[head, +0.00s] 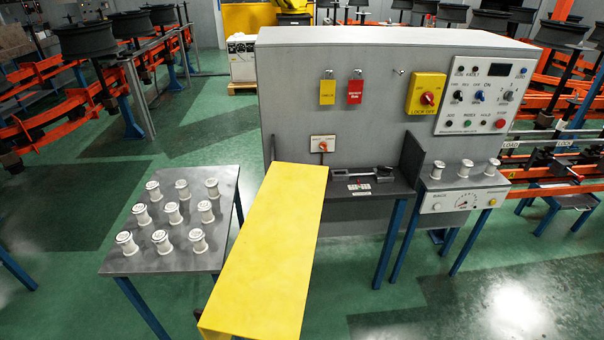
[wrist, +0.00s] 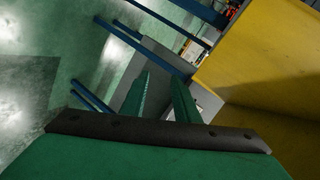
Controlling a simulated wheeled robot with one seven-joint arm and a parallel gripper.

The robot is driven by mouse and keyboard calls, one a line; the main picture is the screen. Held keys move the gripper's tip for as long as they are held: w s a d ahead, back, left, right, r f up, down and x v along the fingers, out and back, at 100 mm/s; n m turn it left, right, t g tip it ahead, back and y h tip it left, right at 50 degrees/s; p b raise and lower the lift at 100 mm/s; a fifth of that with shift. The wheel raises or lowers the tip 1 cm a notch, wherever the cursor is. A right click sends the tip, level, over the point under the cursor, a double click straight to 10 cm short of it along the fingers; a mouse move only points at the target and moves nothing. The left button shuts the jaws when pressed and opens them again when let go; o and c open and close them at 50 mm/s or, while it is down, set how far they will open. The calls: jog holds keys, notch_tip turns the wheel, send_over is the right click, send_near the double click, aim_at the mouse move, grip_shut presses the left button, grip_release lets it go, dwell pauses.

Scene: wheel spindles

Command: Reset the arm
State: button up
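My gripper (wrist: 163,80) shows in the wrist view as two green fingers standing apart, with nothing between them. Behind them are a grey surface and blue legs above a green floor. The gripper is not visible in the head view. A large yellow panel (head: 265,250) stands in the middle of the head view and hides what is behind it. A yellow surface (wrist: 265,65) also fills the right of the wrist view, close to the fingers.
A grey table (head: 190,259) at left holds several white spools. A grey control board (head: 385,120) stands behind the panel, with a small dark bench (head: 378,191) before it. A small stand (head: 470,199) at right holds three spools. Green floor (head: 480,290) is open at front right.

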jog(key=s+d+r+n+h, duration=0.1)
jog(key=s+d+n, duration=0.1)
jog(key=s, duration=0.6)
jog(key=s+d+r+n+h, duration=0.1)
jog(key=s+d+n, duration=0.1)
jog(key=s, duration=0.6)
jog(key=s+d+r+n+t, duration=0.2)
jog(key=s+d+r+n, duration=0.2)
jog(key=s+r+n, duration=0.3)
jog(key=s+r, duration=0.3)
jog(key=s, duration=0.1)
jog(key=shift+d+n, duration=0.25)
jog(key=shift+n, duration=0.15)
jog(key=shift+s+a, duration=0.1)
jog(key=shift+a, duration=0.05)
